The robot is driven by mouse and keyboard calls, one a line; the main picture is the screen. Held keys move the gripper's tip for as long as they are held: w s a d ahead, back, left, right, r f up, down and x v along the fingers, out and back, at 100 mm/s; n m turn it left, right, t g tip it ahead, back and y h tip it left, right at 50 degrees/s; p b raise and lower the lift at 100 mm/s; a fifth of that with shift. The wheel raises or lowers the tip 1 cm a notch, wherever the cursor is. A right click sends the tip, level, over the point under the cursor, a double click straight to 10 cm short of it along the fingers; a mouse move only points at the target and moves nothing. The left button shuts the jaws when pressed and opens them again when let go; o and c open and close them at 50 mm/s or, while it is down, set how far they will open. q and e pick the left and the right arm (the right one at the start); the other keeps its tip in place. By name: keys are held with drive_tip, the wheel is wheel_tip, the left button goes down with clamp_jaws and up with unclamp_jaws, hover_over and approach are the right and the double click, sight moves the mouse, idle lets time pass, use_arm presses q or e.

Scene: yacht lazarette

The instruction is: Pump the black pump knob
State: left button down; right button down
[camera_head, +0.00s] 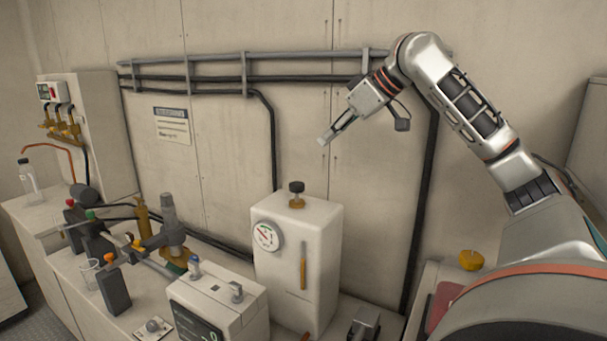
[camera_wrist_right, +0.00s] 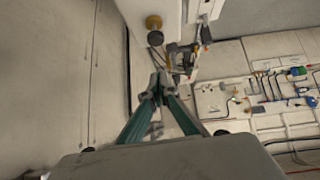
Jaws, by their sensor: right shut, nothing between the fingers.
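The black pump knob (camera_head: 296,187) sits on a brass collar on top of a white box-shaped tank (camera_head: 325,240) with a round gauge on its front. In the right wrist view the knob (camera_wrist_right: 155,38) shows near the top, beyond the fingertips, with the brass piece beside it. My right gripper (camera_head: 325,139) is shut and empty, in the air above and slightly right of the knob, apart from it. Its fingers also show in the wrist view (camera_wrist_right: 158,80), tips together. My left gripper is not in view.
A white device with a display (camera_head: 220,305) stands left of the tank. A bench with valves and coloured knobs (camera_head: 90,225) is further left. Pipes (camera_head: 245,75) run along the wall behind. A yellow knob (camera_head: 471,260) is at the right. The air above the tank is clear.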

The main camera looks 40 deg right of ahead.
hover_over(292, 183)
drive_tip(key=s, duration=0.3)
wheel_tip(292, 183, down, 7)
drive_tip(key=shift+s+d+f, duration=0.1)
drive_tip(key=shift+d+f, duration=0.25)
drive_tip(key=shift+f, duration=0.8)
drive_tip(key=shift+s+f, duration=0.1)
drive_tip(key=shift+f, duration=0.8)
